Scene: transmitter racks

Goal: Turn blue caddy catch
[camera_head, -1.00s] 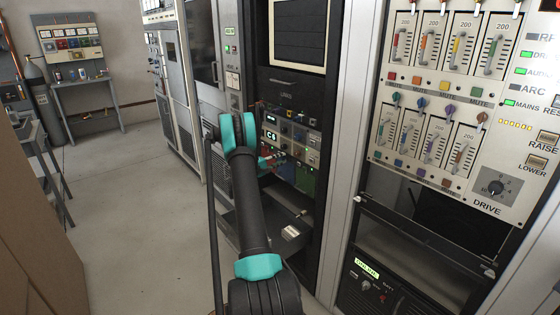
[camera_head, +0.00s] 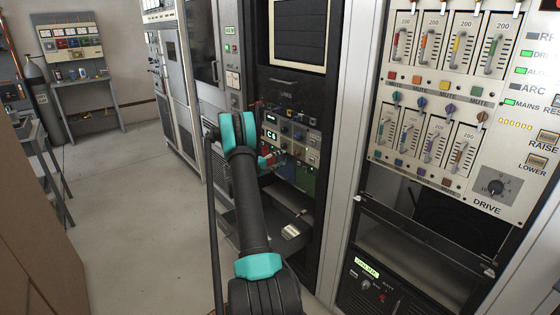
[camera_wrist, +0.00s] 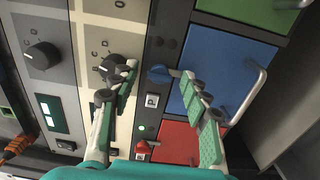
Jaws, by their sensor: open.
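The blue caddy (camera_wrist: 232,72) is a flat blue front with a metal bail handle (camera_wrist: 250,98) in the wrist view. Its blue catch (camera_wrist: 158,74) is a small pointed knob on the dark strip beside it. My gripper (camera_wrist: 158,70) is open, with one finger on each side of the blue catch. The right finger crosses in front of the blue caddy; I cannot tell whether either finger touches the catch. In the head view my arm hides most of the gripper and the catch.
A red caddy (camera_wrist: 178,142) with a red catch (camera_wrist: 142,146) lies below the blue one, and a green caddy (camera_wrist: 255,14) above. Black knobs (camera_wrist: 42,56) are on panels at left. A pull-out shelf (camera_head: 292,231) sits below the caddies in the head view.

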